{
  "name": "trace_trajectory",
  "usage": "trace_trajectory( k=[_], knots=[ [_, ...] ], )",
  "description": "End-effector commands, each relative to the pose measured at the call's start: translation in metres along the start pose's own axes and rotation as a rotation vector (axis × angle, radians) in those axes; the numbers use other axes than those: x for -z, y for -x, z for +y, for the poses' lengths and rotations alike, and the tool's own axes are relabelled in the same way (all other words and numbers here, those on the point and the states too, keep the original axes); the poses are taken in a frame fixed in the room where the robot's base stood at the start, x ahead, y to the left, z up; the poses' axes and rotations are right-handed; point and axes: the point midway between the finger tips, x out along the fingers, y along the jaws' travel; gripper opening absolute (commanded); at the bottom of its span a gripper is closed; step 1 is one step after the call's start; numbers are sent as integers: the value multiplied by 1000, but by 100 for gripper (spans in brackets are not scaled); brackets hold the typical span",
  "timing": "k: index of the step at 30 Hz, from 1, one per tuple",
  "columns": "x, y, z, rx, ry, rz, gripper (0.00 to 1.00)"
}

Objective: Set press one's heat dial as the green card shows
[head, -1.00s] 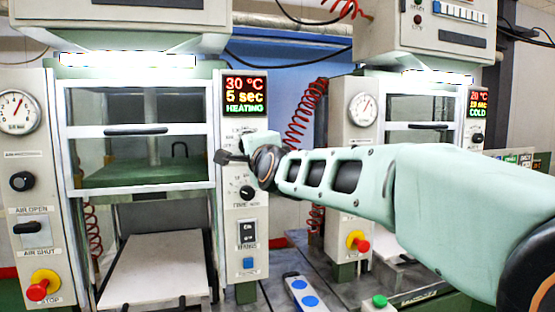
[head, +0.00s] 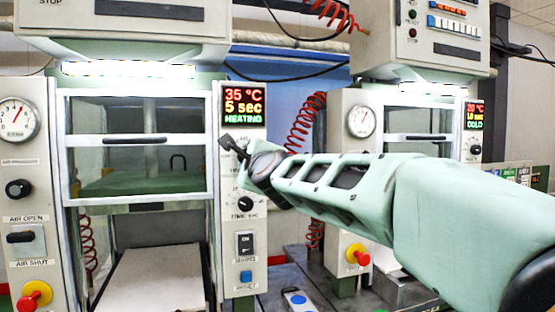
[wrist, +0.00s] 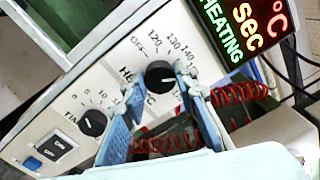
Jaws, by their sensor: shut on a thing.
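Press one (head: 140,141) stands at the left in the head view. Its display (head: 244,105) reads 35 °C, 5 sec, HEATING. Its heat dial (wrist: 159,76) is a black round knob in the wrist view, with OFF, 120, 130 and 140 printed around it. A white mark on the knob faces the right side; the exact value is unclear. My gripper (wrist: 158,88) has its fingers on both sides of this knob and is shut on it. In the head view my gripper (head: 233,147) covers the dial. A green card (head: 522,174) shows small at the far right, unreadable.
The timer dial (wrist: 92,122) and a black rocker switch (wrist: 58,148) lie beside the heat dial. A red stop button (head: 30,297) is on the left post. The second press (head: 362,115) stands at the right, with red coiled hoses (head: 305,120) between.

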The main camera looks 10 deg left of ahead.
Motion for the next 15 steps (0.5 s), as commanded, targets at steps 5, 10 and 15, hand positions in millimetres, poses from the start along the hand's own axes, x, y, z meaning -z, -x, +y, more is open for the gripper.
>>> trace_trajectory(
  k=[5, 10, 15],
  knots=[
    [0, 0, -2, 4, -2, 0, 3],
    [0, 0, -2, 4, -1, 0, 3],
    [0, 0, -2, 3, 0, 0, 44]
  ],
)
